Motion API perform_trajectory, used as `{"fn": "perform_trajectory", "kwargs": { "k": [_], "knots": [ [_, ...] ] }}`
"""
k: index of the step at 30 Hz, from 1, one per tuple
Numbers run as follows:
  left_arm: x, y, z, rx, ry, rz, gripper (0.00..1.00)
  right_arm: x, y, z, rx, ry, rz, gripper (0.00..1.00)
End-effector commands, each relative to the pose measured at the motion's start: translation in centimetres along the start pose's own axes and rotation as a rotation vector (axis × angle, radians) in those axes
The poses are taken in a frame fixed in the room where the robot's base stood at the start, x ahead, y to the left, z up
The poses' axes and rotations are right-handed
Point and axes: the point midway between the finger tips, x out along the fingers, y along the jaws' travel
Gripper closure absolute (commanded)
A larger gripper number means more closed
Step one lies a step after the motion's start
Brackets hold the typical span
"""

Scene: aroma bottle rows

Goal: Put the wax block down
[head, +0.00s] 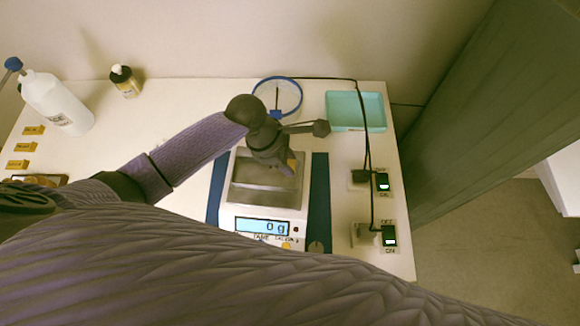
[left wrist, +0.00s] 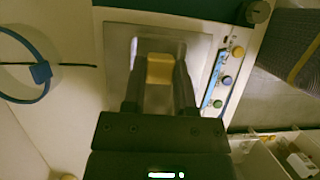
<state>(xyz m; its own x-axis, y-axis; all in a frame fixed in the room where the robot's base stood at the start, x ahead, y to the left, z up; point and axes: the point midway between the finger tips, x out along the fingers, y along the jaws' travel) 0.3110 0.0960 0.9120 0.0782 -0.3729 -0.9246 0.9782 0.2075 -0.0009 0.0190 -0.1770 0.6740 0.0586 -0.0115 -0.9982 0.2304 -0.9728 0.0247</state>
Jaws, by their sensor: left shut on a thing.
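The wax block is a small yellow piece (left wrist: 160,69) held between the fingers of my left gripper (left wrist: 160,80) in the left wrist view. In the head view only a bit of the block (head: 291,164) shows at the tip of my left gripper (head: 284,168). The gripper is over the metal pan of the scale (head: 240,196); whether the block touches the pan I cannot tell. The scale display (head: 262,227) reads 0 g. The pan also shows behind the block in the left wrist view (left wrist: 120,60). My right gripper is not in view.
A blue ring stand (head: 298,96) and a turquoise tray (head: 356,111) stand behind the scale. Two switches with cables (head: 383,182) are at the right. A white bottle (head: 57,103), a small amber bottle (head: 126,82) and several yellow labelled pieces (head: 26,147) are at the left.

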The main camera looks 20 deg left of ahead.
Motion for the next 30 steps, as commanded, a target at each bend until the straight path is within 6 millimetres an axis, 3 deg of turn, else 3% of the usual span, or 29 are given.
{"fn": "perform_trajectory", "kwargs": {
  "k": [8,18,19,20,30],
  "knots": [
    [4.6,0.0,-1.9,-0.001,0.000,-0.001,1.00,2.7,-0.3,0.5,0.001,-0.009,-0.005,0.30],
    [4.8,0.0,-1.9,0.000,-0.001,0.001,1.00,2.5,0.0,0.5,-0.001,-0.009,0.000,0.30],
    [4.7,0.0,-1.9,0.001,-0.001,0.002,0.59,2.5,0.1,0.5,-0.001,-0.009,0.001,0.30],
    [4.7,0.0,-1.9,0.001,-0.001,0.002,0.52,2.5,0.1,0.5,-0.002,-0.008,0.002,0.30],
    [4.0,0.1,-1.8,0.001,-0.001,0.003,0.50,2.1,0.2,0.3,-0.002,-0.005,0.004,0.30]
  ]
}}
